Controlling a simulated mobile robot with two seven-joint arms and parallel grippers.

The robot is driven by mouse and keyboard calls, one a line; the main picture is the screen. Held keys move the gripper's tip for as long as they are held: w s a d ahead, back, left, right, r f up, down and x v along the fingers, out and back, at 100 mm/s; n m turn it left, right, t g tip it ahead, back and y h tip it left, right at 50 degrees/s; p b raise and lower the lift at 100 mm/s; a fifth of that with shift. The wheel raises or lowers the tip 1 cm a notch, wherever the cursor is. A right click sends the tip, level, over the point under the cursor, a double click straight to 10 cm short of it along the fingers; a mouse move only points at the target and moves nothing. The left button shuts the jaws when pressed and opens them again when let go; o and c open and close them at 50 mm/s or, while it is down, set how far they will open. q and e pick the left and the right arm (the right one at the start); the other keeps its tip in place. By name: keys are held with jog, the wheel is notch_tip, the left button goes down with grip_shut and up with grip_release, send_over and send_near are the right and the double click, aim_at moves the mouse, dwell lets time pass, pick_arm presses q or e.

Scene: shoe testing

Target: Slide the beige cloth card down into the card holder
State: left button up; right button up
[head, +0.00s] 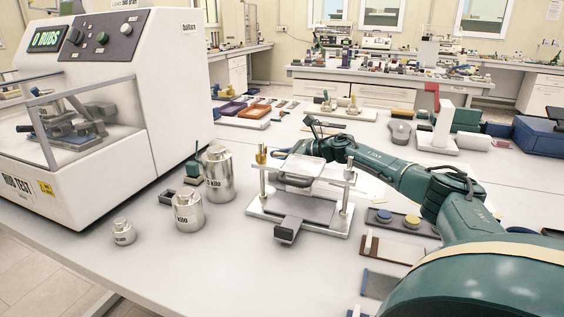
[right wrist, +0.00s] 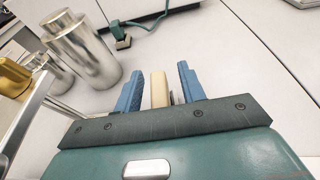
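My right gripper (right wrist: 160,85) shows two blue fingers, spread apart, in the right wrist view. A beige block-like piece (right wrist: 159,88) stands between them, with gaps on both sides; I cannot tell if it is the beige cloth card. In the head view my right arm reaches in from the right, and its gripper end (head: 298,151) is behind the metal frame (head: 262,206), partly hidden by its clear plate. I cannot single out the card holder for certain. My left gripper is not in view.
Steel weights (head: 219,175) stand left of the frame, near the large white tester (head: 150,110). A small dark box (head: 192,172) is behind them. A dark tray with discs (head: 402,222) lies right of the frame.

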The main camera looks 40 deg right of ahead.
jog(key=shift+c, duration=0.3)
jog(key=c, duration=0.3)
grip_shut()
jog(key=shift+r, duration=0.1)
